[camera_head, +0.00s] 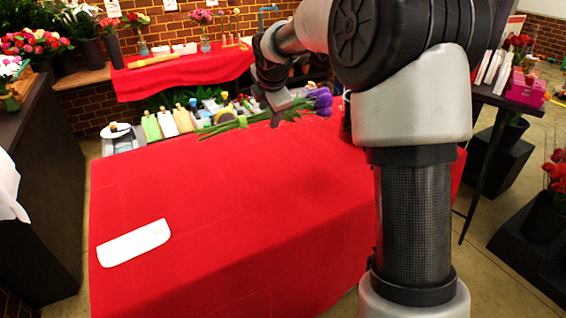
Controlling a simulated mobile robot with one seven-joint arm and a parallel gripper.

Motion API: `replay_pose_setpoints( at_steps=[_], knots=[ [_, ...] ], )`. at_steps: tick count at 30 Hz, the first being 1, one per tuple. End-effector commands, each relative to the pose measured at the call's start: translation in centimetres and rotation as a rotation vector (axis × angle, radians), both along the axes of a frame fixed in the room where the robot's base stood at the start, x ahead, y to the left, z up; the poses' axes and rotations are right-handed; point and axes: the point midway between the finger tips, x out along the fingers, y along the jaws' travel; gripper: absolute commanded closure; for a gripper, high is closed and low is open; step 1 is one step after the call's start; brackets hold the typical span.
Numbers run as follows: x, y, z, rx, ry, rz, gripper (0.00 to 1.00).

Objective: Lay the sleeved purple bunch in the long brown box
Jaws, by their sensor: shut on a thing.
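My arm hides part of the area to the right of the blooms. I cannot pick out a long brown box in this view; it may be hidden behind my arm.
The red-covered table (215,210) is mostly bare, with a flat white piece (134,243) at its left front. A dark counter (40,180) is at left, and black planters (540,250) are at right.

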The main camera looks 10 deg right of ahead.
Motion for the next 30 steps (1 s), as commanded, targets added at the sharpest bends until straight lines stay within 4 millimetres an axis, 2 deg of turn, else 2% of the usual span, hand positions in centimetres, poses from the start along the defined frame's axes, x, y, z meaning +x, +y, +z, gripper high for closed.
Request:
replay_pose_setpoints(
  at_steps=[1, 6, 12, 17, 24, 30],
  knots=[
    [0.6, 0.6, -1.6, 0.012, -0.002, 0.013, 0.91],
    [1.5, 1.7, -4.1, 0.033, -0.004, 0.039, 0.91],
    [1.5, 1.8, -7.2, 0.033, -0.004, 0.041, 0.91],
    [1.5, 1.8, -8.6, 0.033, -0.004, 0.041, 0.91],
    [1.4, 1.8, -12.4, 0.033, -0.003, 0.04, 0.91],
    [1.5, 1.7, -12.9, 0.034, -0.006, 0.039, 0.91]
  ],
)
